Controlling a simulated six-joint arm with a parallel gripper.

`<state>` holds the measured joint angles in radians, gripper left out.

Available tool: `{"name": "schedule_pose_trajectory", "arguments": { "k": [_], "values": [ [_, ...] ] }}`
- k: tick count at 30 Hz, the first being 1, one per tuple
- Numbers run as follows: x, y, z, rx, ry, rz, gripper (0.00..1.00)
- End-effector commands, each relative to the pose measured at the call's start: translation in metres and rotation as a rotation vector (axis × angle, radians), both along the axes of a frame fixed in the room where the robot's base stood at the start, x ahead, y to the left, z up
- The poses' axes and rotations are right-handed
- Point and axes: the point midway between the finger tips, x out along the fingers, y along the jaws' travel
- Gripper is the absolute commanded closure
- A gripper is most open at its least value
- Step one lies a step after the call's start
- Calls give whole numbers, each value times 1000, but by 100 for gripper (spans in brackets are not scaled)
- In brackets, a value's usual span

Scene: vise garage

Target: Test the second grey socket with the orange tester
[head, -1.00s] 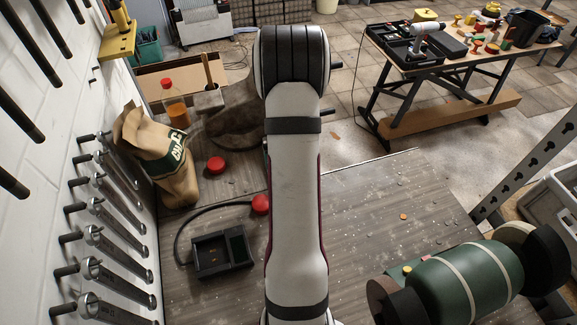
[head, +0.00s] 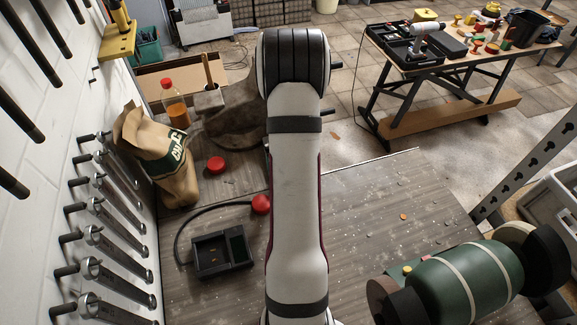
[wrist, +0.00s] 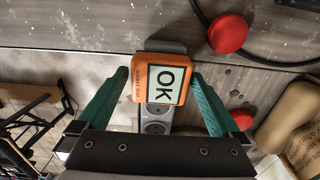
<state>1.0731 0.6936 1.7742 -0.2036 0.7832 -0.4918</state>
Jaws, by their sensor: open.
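The orange tester (wrist: 139,80) is in the wrist view, with its lit face reading OK. It sits over the grey socket strip (wrist: 157,117), which runs away from the camera. Two round sockets of the strip show on the near side of the tester; whatever lies under the tester is hidden. My gripper (wrist: 160,82) has its green fingers spread on either side of the tester, with a narrow gap at each side, so it is open around it. In the head view my arm hides the tester, the strip and the gripper.
A black tray (head: 222,254) with a cable lies left of my arm, near a red knob (head: 261,204) and a red cap (head: 215,164). A paper bag (head: 160,155) stands by the wall of wrenches. A green machine (head: 466,285) is at lower right. The bench between is mostly clear.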

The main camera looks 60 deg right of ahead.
Motion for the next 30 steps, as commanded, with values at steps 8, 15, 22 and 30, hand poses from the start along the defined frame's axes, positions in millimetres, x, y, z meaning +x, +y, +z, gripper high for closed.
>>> {"name": "schedule_pose_trajectory", "arguments": {
  "k": [8, 15, 22, 30],
  "values": [
    [0, 0, 0, 0, 0, 1, 0],
    [0, 0, 0, 0, 0, 1, 7],
    [0, 0, 0, 0, 0, 1, 49],
    [0, 0, 0, 0, 0, 1, 97]
  ]
}}
